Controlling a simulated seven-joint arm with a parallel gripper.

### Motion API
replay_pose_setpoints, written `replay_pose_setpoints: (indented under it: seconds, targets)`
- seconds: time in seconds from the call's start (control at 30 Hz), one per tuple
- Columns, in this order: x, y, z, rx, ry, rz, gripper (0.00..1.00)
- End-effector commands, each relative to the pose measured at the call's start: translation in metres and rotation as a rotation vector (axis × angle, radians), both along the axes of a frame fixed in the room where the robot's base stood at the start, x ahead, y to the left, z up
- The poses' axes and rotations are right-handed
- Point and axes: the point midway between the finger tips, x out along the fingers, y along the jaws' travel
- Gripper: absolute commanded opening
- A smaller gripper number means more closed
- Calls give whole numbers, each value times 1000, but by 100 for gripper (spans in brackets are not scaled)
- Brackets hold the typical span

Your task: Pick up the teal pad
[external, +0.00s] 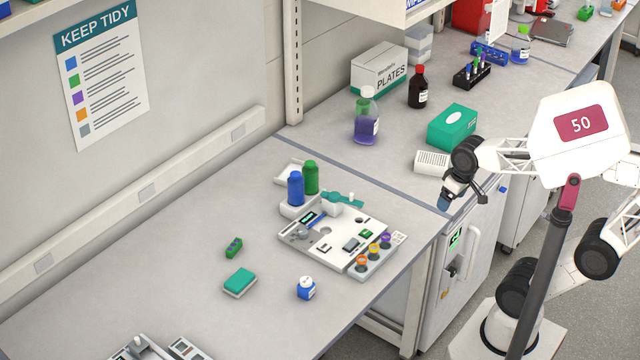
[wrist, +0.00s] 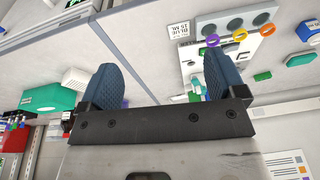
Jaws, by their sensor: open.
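The teal pad (external: 240,280) lies flat on the grey bench at the lower left in the external view, with a teal top and a pale grey underside. My gripper (external: 463,198) is far to the right of the pad, in the air by the bench's front edge. It also shows in the wrist view (wrist: 165,80), its two dark blue fingers spread with nothing between them.
A small green block (external: 234,247) lies behind the pad, and a blue jar (external: 306,288) stands to its right. The white instrument (external: 325,242) with blue and green bottles is between the pad and my gripper. A teal box (external: 452,127) stands further back. Bench left of the pad is clear.

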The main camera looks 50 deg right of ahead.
Motion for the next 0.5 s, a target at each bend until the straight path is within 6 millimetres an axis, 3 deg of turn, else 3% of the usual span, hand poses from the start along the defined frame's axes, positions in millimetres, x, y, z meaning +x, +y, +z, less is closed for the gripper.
replay_pose_setpoints:
  seconds: [0.5]
  targets:
    - [96,76,2,299,167,-213,89]
